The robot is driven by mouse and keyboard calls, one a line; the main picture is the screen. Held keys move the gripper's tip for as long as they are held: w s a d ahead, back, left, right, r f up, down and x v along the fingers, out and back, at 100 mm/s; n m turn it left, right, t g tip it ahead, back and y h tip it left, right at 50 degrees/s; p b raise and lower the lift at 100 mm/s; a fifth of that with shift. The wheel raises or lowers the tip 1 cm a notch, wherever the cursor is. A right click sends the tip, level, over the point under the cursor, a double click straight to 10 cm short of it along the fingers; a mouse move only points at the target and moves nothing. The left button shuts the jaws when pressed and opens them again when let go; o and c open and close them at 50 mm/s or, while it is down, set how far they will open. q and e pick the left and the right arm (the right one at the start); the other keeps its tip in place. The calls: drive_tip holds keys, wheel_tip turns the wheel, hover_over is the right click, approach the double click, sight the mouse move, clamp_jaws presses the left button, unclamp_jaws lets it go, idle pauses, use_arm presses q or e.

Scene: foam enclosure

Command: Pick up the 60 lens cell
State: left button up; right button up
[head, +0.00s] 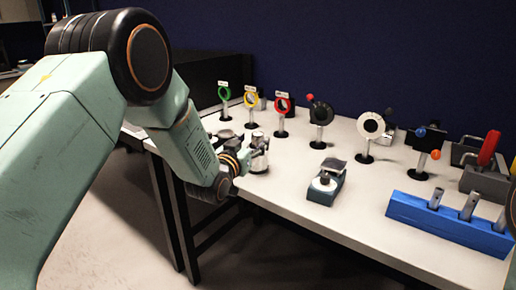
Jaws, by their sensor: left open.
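Three ring-shaped lens cells stand upright on posts at the back left of the table: a green one (224,93), a yellow one (251,99) and a red one (283,104). Each has a small white label above it, too small to read, so I cannot tell which is the 60 lens cell. My left gripper (254,150) is open at the table's front left edge, in front of the yellow and red cells and below them. It is beside or overlapping a short silver post (260,158) on a dark base; contact is unclear.
On the white table (290,190) stand a dark mount (321,113), a white-ringed mount (371,125), a small stage (326,183) and a blue rack (445,220) with several silver posts. Dark clamps, one with a red handle (488,148), sit at the right.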

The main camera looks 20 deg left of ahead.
sight(255, 139)
use_arm(q)
drive_tip(key=shift+w+a+f, duration=0.1)
drive_tip(key=shift+w, duration=0.45)
drive_tip(key=shift+w+a+f, duration=0.1)
drive_tip(key=shift+w, duration=0.4)
drive_tip(key=shift+w+d+r, duration=0.15)
drive_tip(key=shift+w+d, duration=0.75)
drive_tip(key=shift+w, duration=0.1)
drive_tip(key=shift+a, duration=0.7)
drive_tip(key=shift+d, duration=0.55)
drive_tip(key=c, duration=0.5)
drive_tip(key=shift+a, duration=0.4)
drive_tip(key=c, duration=0.4)
drive_tip(key=shift+c, duration=0.8)
drive_tip(key=shift+d, duration=0.3)
clamp_jaws()
drive_tip(key=shift+a, duration=0.1)
drive_tip(key=shift+a, duration=0.15)
